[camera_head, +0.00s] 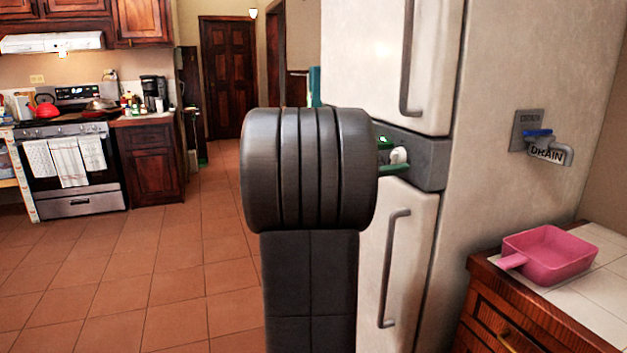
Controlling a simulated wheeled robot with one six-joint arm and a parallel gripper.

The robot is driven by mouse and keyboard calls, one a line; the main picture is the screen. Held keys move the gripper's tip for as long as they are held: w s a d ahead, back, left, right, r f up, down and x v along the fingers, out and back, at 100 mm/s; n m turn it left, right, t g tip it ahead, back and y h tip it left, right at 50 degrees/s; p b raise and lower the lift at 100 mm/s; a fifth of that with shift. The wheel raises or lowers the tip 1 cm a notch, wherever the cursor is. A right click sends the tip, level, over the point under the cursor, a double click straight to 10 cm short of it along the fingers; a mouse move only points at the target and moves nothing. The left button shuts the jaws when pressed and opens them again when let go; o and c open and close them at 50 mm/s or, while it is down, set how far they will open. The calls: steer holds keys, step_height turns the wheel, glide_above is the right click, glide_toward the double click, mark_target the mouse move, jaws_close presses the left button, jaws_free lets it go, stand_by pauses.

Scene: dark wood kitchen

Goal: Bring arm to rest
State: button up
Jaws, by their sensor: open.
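My own dark arm link (310,170) stands upright in the middle of the head view, with a thick ribbed, rounded top. It hides part of the fridge and of the floor behind it. My gripper does not show in this view. Whether it is hidden behind the arm link or out of the picture, I cannot tell.
A white fridge (390,60) with grey handles stands close behind my arm. A pink pan (548,255) sits on the tiled counter (600,318) at right. A drain valve (540,145) juts out above it. The tiled floor (120,290) at left is clear, up to the stove (70,165).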

steer(key=shift+n+p, duration=0.7)
steer(key=shift+n, duration=0.4)
steer(key=shift+s, duration=0.15)
